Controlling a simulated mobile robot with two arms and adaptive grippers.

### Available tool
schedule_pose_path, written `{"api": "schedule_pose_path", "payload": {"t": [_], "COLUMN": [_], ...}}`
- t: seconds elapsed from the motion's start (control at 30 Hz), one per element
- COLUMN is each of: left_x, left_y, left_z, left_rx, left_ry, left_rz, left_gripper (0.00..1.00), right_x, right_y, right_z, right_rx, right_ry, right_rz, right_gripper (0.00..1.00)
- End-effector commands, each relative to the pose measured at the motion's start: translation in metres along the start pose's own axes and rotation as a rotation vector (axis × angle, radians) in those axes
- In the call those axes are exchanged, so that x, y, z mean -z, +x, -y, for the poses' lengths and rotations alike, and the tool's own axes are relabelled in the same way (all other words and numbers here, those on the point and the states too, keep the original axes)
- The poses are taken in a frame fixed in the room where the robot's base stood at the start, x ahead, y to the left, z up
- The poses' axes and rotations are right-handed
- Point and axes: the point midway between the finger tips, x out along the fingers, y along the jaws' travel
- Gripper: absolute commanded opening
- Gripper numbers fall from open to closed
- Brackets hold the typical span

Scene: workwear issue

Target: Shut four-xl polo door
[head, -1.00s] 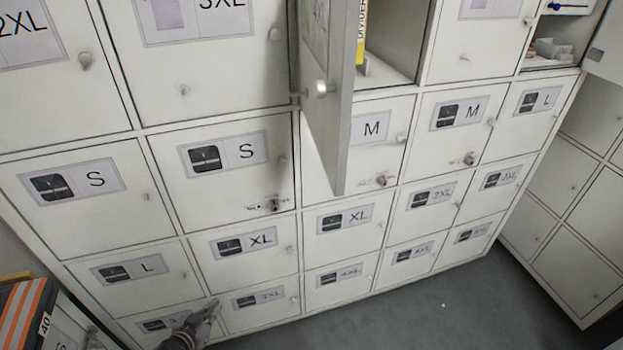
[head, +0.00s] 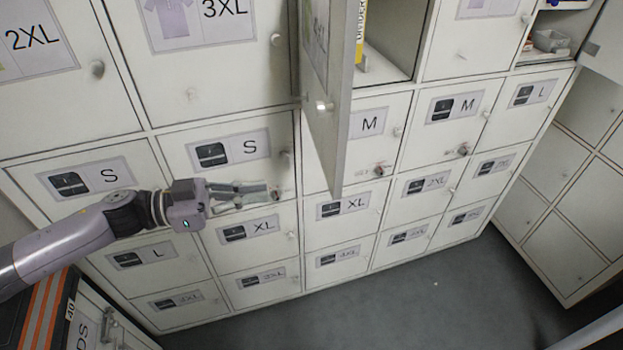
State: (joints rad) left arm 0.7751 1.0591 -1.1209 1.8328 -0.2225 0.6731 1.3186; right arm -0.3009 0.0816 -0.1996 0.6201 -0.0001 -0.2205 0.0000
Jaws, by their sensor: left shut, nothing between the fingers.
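The polo door (head: 341,120) stands swung open toward me at the upper middle of the head view, seen nearly edge-on. Its label is strongly foreshortened, so its size is hard to read. A round knob (head: 323,106) sits on its face. Behind it, the open compartment (head: 392,45) shows a yellow-labelled item (head: 361,32). My left gripper (head: 272,193) is shut and empty, pointing right in front of the S and XL doors, left of and below the open door and apart from it. My right gripper is not in view.
Closed lockers with knobs surround the open door; keys hang at a few locks (head: 379,170). Another door (head: 606,50) stands open at the upper right by a compartment with a grey bin (head: 551,41). Grey floor (head: 400,300) is clear below. Orange-striped items (head: 45,315) are at lower left.

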Motion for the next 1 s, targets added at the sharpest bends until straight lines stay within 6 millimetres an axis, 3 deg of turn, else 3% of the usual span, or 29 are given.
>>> {"api": "schedule_pose_path", "payload": {"t": [0.3, 0.5, 1.0], "left_x": [0.005, 0.003, 0.001], "left_y": [0.069, 0.095, 0.103], "left_z": [0.0, 0.0, 0.001], "left_rx": [-0.002, 0.0, 0.003], "left_ry": [0.0, 0.001, 0.001], "left_rz": [-0.003, -0.002, -0.001], "left_gripper": [0.0, 0.0, 0.0], "right_x": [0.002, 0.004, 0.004], "right_y": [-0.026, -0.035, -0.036], "right_z": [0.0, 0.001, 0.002], "right_rx": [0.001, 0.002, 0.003], "right_ry": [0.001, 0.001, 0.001], "right_rz": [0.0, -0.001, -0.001], "right_gripper": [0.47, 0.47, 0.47]}}
